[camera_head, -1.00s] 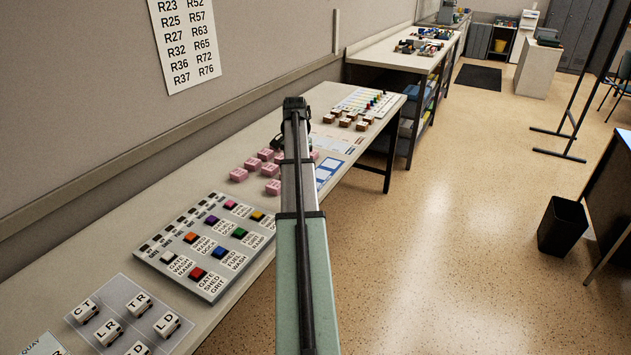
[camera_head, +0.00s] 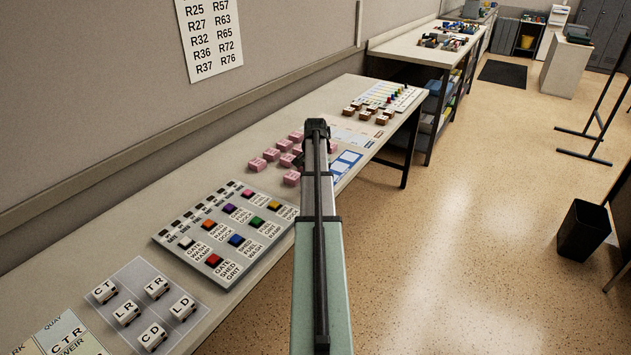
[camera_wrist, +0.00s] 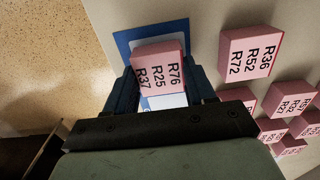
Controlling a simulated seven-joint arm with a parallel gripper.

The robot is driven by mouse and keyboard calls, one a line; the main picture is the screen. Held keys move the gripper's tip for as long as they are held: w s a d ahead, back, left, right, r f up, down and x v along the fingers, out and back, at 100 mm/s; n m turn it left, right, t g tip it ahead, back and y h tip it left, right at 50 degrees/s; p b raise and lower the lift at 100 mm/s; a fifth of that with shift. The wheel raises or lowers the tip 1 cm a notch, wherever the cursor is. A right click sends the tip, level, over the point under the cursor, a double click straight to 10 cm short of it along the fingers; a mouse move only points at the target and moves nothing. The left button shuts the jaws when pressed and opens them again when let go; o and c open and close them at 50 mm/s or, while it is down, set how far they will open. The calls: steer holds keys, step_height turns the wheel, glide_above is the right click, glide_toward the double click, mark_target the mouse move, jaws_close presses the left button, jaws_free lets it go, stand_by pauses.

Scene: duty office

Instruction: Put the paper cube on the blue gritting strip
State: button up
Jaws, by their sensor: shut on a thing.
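The paper cube (camera_wrist: 156,68) is a pink block printed R76, R25 and R37. In the wrist view it sits between the two dark fingers of my gripper (camera_wrist: 163,88), which is shut on it. The blue gritting strip (camera_wrist: 150,31), a blue-bordered sheet with white panels, shows behind and below the cube. I cannot tell whether the cube touches it. In the head view the strip (camera_head: 346,163) lies on the bench just right of my gripper (camera_head: 316,128); my arm hides the held cube there.
Several other pink cubes (camera_wrist: 252,52) lie beside the strip. Brown-sided blocks (camera_head: 366,115) stand farther back. A labelled button panel (camera_head: 228,232) and a tray of white lettered blocks (camera_head: 140,318) lie nearer. A black bin (camera_head: 583,230) stands on the floor at right.

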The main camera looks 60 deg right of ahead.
steer(key=shift+f, duration=0.15)
steer(key=o, duration=1)
steer(key=shift+o, duration=0.2)
step_height(320, 180, up, 12)
stand_by(0.4)
